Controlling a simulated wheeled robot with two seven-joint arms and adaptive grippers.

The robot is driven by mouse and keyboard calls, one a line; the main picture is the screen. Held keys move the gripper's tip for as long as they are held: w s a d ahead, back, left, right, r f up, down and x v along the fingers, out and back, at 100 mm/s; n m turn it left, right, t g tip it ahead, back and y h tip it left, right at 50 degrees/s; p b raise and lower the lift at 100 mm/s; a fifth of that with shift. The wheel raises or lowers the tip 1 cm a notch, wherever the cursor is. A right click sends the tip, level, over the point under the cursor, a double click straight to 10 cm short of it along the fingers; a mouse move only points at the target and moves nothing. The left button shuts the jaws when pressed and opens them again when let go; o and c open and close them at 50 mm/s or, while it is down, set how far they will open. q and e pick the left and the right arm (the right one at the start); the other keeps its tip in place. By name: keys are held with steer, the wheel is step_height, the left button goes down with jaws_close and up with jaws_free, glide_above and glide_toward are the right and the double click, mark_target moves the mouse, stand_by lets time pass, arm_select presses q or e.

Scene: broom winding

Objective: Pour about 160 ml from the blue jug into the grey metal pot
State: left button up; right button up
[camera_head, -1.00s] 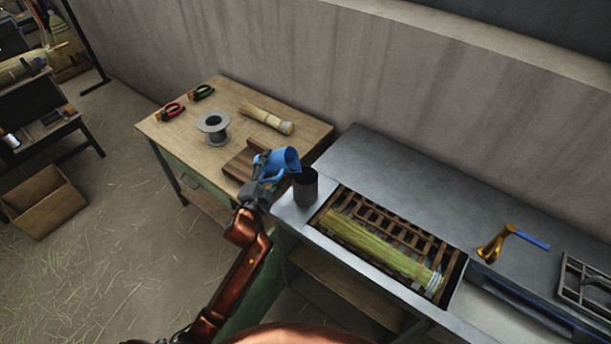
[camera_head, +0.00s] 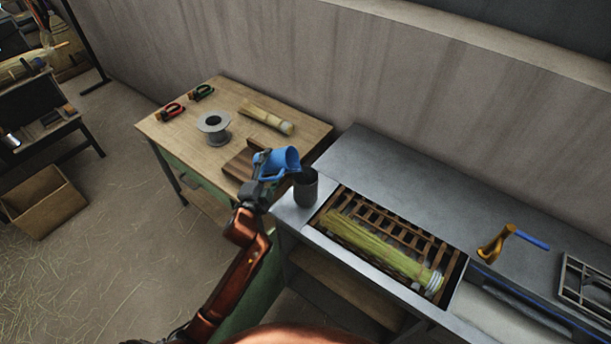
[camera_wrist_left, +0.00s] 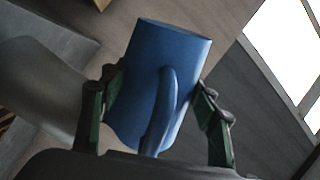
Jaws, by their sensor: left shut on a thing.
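The blue jug (camera_head: 277,161) is tipped to the right, its mouth beside and slightly above the rim of the grey metal pot (camera_head: 306,190). My left gripper (camera_head: 264,184) is shut on the jug. In the left wrist view the blue jug (camera_wrist_left: 165,80) sits between the two fingers of the left gripper (camera_wrist_left: 155,110), its handle facing the camera. The grey pot (camera_wrist_left: 40,85) appears blurred at the left there. The pot stands upright on the metal bench's left end. The liquid inside jug and pot cannot be made out. My right gripper is not in view.
The wooden table (camera_head: 165,130) holds a wire spool (camera_head: 213,124), pliers (camera_head: 171,111), a straw bundle (camera_head: 267,117) and a brown wooden block (camera_head: 240,162). On the metal bench (camera_head: 375,160), a slatted recess holds a long straw bundle (camera_head: 380,245). A brass tool (camera_head: 492,246) lies further right.

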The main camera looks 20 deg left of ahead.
arm_select(q)
steer(key=shift+r+m, duration=0.45)
steer(key=shift+m, duration=0.05)
stand_by(1.1)
steer(key=f+n, duration=0.1)
steer(key=n+p, duration=0.1)
steer(key=n, duration=0.1)
steer(key=shift+f, duration=0.4)
steer(key=shift+d+r+n+p, duration=0.15)
steer(key=shift+n+p, duration=0.25)
steer(key=shift+n, duration=0.3)
steer(key=shift+f+n, duration=0.5)
stand_by(0.5)
